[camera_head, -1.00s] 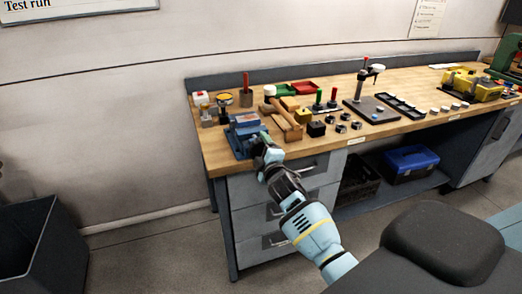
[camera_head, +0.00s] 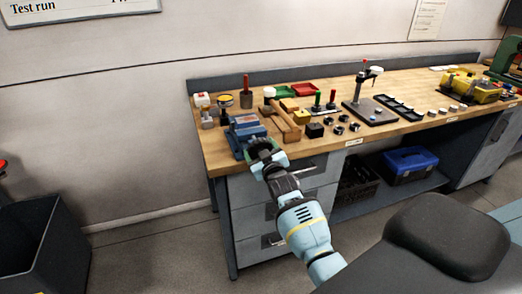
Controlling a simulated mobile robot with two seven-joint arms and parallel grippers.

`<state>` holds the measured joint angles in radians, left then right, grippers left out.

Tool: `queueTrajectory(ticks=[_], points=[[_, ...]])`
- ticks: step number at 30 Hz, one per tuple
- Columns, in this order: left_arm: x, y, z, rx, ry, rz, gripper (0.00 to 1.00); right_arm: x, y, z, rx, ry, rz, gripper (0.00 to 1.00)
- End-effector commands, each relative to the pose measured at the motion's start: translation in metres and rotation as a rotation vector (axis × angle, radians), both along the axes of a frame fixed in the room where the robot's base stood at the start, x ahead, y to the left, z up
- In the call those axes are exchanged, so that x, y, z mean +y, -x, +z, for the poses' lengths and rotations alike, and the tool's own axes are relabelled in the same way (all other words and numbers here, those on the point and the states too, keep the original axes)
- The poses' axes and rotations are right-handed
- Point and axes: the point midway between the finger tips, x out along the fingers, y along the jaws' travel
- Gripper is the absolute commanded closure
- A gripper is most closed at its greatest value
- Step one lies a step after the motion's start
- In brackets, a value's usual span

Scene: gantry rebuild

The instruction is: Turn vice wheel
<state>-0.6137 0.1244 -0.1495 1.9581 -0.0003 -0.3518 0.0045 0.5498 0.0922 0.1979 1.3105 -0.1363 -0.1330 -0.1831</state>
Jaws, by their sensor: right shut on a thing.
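The blue vice (camera_head: 243,132) stands on the front left corner of the wooden workbench (camera_head: 330,142). Its wheel (camera_head: 262,150) is at the vice's front, by the bench's front edge, and is partly covered by my gripper. My right gripper (camera_head: 265,158) reaches up from below and is shut on the wheel. My fingertips are small and partly hidden here. My left gripper is not in view.
Wooden clamp parts (camera_head: 285,122), several small dark blocks and a drill-like stand (camera_head: 361,95) are on the bench right of the vice. Drawers (camera_head: 285,200) lie below. A dark bin (camera_head: 45,245) stands on the floor at left.

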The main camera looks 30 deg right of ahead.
Motion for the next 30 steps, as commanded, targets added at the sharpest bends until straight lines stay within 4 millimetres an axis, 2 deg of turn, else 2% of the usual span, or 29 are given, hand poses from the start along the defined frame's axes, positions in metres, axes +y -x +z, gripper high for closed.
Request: queueTrajectory(ticks=[18,30], points=[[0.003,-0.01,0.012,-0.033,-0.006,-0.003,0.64,-0.002,0.001,0.0,-0.129,-0.545,0.0,0.48],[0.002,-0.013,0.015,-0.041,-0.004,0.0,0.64,-0.003,0.001,0.0,-0.177,-0.739,0.0,0.48]])
